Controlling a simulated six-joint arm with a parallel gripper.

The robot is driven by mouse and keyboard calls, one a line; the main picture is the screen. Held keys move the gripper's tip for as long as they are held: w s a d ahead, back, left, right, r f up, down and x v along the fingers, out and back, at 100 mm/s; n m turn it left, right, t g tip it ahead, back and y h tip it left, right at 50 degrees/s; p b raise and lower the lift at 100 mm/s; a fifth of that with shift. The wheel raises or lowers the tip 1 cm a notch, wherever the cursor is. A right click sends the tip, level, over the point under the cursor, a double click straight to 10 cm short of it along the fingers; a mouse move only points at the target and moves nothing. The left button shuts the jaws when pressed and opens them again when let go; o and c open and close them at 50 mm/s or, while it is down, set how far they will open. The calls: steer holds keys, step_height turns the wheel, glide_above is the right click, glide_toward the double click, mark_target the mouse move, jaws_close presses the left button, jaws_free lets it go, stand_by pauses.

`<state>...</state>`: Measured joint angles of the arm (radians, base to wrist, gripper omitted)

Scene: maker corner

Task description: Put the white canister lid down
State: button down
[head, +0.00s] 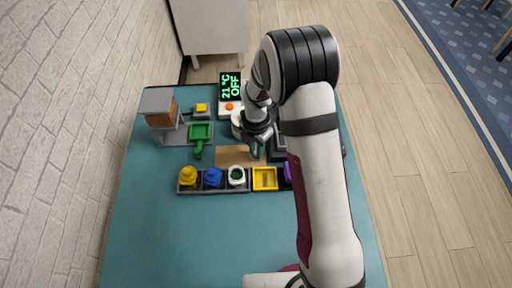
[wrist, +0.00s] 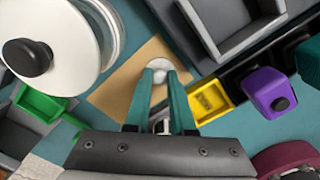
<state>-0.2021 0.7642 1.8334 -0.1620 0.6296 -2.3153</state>
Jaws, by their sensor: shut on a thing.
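The white canister lid (wrist: 160,65) is a small round white piece between my fingertips in the wrist view. My gripper (wrist: 160,78) has teal fingers and is shut on it, over the tan board (wrist: 122,92). I cannot tell whether the lid touches the board. In the head view my gripper (head: 256,150) is at the right part of the tan board (head: 230,158), and the lid is hidden there. A white canister (head: 237,182) stands open in the row in front, with dark green inside.
Beside the white canister stand a blue canister (head: 213,178), a yellow canister (head: 188,178) and a yellow tray (head: 265,180). A purple block with a black knob (wrist: 265,90) is at right. A white-topped vessel (wrist: 75,35) is close at left. The front table (head: 200,240) is clear.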

steer(key=c, duration=0.8)
jaws_free()
steer(key=shift+o, duration=0.2)
step_height(320, 180, up, 12)
steer(key=s+d+r+m, duration=0.4)
steer(key=s+r+m, duration=0.5)
steer(key=m, duration=0.4)
steer(key=s+m+y, duration=0.1)
steer(key=s+m, duration=1.6)
steer(key=m, duration=0.2)
steer(key=shift+s+d+m+y, duration=0.2)
steer(key=shift+d+m+y, duration=0.1)
steer(key=shift+y, duration=0.1)
